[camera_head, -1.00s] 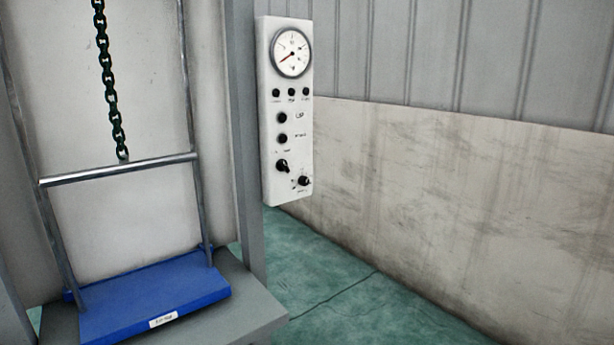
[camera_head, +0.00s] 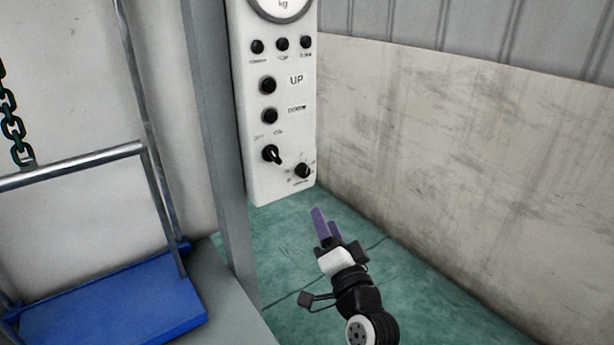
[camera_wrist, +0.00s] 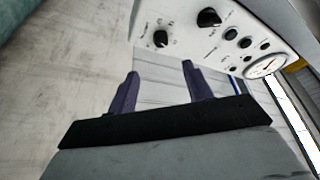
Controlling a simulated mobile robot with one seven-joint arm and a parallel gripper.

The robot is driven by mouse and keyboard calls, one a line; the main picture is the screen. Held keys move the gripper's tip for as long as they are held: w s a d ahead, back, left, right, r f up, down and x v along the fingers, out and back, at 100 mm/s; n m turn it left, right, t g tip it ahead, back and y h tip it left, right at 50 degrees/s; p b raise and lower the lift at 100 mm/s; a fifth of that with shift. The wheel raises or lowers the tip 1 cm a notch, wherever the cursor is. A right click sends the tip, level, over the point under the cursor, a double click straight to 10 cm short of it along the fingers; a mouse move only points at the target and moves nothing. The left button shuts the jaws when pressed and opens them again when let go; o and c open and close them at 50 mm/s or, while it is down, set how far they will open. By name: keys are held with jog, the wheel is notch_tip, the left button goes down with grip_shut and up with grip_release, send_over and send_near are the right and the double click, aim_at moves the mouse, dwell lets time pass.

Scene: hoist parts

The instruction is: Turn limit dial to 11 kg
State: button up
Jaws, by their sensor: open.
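The white control panel (camera_head: 280,190) hangs beside a grey post in the head view. The limit dial (camera_head: 303,171), a small black knob with tiny marks around it, sits at the panel's lower right. A larger black knob (camera_head: 272,154) is up and to its left. In the wrist view, the limit dial (camera_wrist: 161,38) and the larger knob (camera_wrist: 209,17) show beyond the fingers. My gripper (camera_head: 326,224) has purple fingers and is below and to the right of the dial, apart from the panel. In the wrist view my gripper (camera_wrist: 160,85) is open and empty. The dial's numbers are too small to read.
A round gauge (camera_head: 283,5) tops the panel, with several black buttons below it. The grey post (camera_head: 222,140) stands close on the left, beside a blue platform (camera_head: 110,318) and a chain (camera_head: 15,125). A stained wall (camera_head: 450,150) runs along the right.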

aim_at(305, 175)
jog(key=p+x, duration=0.1)
jog(key=x, duration=0.3)
jog(key=p+x, duration=0.1)
jog(key=x, duration=0.3)
jog(key=p+x, duration=0.1)
jog(key=x, duration=0.3)
jog(key=shift+a+r+p, duration=0.1)
jog(key=shift+r+p, duration=0.2)
jog(key=shift+p, duration=0.05)
jog(key=shift+w+a, duration=0.15)
jog(key=shift+w, duration=0.55)
jog(key=shift+c, duration=0.4)
jog(key=c, duration=0.9)
jog(key=shift+f+b, duration=0.15)
jog(key=shift+b, duration=0.35)
